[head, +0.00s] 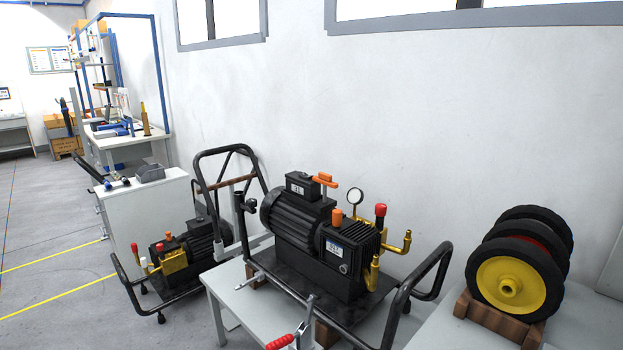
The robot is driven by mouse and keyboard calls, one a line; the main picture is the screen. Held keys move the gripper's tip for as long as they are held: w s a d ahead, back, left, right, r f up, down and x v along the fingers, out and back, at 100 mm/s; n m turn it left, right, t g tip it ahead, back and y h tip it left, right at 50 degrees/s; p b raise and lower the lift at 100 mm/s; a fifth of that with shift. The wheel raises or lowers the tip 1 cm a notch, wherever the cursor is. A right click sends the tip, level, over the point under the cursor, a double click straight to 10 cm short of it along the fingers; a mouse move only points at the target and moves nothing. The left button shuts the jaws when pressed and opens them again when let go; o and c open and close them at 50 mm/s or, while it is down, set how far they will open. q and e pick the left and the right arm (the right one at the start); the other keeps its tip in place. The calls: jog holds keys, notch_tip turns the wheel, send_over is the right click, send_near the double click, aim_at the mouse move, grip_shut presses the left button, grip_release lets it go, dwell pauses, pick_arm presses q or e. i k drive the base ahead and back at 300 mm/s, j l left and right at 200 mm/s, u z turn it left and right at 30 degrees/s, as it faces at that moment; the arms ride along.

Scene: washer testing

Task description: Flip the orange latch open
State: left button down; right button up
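A black motor pump unit (300,228) sits in a black tubular frame on a grey table. An orange lever-like piece (325,181) stands on top of it, beside the small black box marked with a label. An orange cap-like piece (337,216) stands lower, on the pump's front block. I cannot tell for sure which of these is the latch, or its exact position. Neither of my grippers is in view.
A pressure gauge (355,197), a red-capped brass fitting (380,215) and brass pipes crowd the pump's right side. A red-handled metal clamp (280,342) is at the bottom edge. Yellow-hubbed wheels (508,285) rest on a wooden block at right. A second pump cart (178,262) stands left.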

aim_at(323, 178)
jog(key=i+j+z, duration=0.1)
jog(key=i+j, duration=0.3)
jog(key=i+j+z, duration=0.1)
jog(key=i+j, duration=0.25)
jog(key=j, duration=0.15)
jog(key=i+j+z, duration=0.1)
jog(key=i+j, duration=0.25)
jog(key=j, duration=0.15)
